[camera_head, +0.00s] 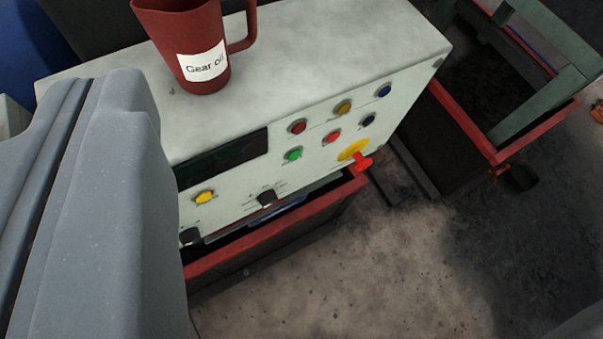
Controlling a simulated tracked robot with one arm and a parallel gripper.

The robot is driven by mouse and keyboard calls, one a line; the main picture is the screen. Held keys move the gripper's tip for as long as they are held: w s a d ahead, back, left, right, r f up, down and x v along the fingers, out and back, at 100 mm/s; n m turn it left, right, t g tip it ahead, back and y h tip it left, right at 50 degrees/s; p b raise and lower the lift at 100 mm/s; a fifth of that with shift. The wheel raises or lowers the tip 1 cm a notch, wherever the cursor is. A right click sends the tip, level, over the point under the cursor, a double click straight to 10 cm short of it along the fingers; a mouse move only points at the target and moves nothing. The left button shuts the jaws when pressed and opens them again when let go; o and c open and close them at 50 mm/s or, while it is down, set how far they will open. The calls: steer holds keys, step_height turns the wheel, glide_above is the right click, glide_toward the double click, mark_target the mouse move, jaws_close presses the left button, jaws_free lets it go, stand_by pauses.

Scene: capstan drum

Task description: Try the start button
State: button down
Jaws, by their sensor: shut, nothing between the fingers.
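A pale grey control box (330,60) stands tilted in the view, its front panel facing lower right. A green button (293,154) sits on the panel, right of a dark display (222,158). Near it are a red button (333,136), another red one (298,126), an amber one (343,107), a blue one (383,90) and a black one (368,119). A yellow button (204,197) is at lower left. Labels are too small to read, so none shows as the start button by its text. My gripper's fingers are not in view.
A dark red jug (195,45) labelled "Gear oil" stands on the box. Black knobs (267,197) sit low. A red-edged cart (465,125) stands right. My grey body part blocks the left. Floor (350,265) in front is clear.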

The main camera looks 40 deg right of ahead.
steer(key=w+d+f+m+g+h, duration=0.1)
steer(key=w+d+f, duration=0.25)
steer(key=f, duration=0.65)
steer(key=w+d+f+m+g+h, duration=0.15)
steer(key=d+f, duration=0.25)
steer(key=f, duration=0.6)
steer(key=g, duration=0.2)
glide_toward(294, 155)
steer(key=s+d+f, duration=0.4)
steer(key=s+f, duration=0.2)
steer(key=shift+s+f+m+t+h, duration=0.15)
steer(key=shift+f+m+t+h, duration=0.1)
steer(key=shift+m, duration=0.2)
steer(key=shift+a, duration=0.1)
steer(key=w+b, duration=0.2)
steer(key=w, duration=0.7)
steer(key=shift+a, duration=0.15)
